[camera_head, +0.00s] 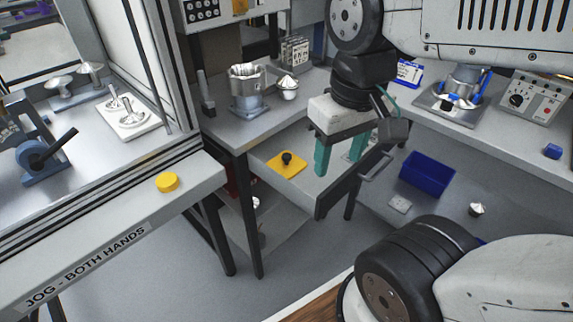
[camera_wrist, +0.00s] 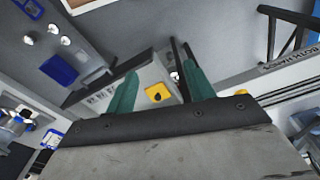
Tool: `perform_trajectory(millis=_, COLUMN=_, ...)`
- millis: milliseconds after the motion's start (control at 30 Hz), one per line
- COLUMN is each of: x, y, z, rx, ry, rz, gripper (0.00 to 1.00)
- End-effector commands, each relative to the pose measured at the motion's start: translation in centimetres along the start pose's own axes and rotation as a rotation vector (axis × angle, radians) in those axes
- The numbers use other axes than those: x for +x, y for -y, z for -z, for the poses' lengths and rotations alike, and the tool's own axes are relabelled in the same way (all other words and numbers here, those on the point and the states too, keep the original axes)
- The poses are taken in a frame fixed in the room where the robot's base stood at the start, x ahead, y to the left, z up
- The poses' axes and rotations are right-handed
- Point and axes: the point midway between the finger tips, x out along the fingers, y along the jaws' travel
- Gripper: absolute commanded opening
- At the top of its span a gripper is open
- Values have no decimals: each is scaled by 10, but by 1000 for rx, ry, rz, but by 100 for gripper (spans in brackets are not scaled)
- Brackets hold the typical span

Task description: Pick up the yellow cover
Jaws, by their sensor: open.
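The yellow cover (camera_head: 286,165) is a flat square plate with a black knob on top. It lies in the open drawer (camera_head: 303,184) under the middle bench. My gripper (camera_head: 341,163) is open and empty, with its green fingers pointing down, above and to the right of the cover. In the wrist view the yellow cover (camera_wrist: 158,92) shows beyond and between the two green fingers of my gripper (camera_wrist: 160,90), apart from them.
The drawer's dark front with its handle (camera_head: 376,166) stands out from the bench. A metal housing (camera_head: 247,92) stands on the bench above. A blue bin (camera_head: 427,174) is on the right. A round yellow button (camera_head: 167,182) is on the left machine's ledge.

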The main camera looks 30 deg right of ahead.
Motion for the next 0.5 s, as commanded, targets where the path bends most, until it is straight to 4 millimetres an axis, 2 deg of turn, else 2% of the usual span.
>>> perform_trajectory(millis=167, x=25, y=-8, z=23, rx=27, ry=138, rz=-5, gripper=53)
perform_trajectory(millis=367, x=65, y=-22, z=75, rx=99, ry=210, rz=-25, gripper=53)
perform_trajectory(millis=500, x=102, y=-35, z=115, rx=169, ry=223, rz=-41, gripper=53)
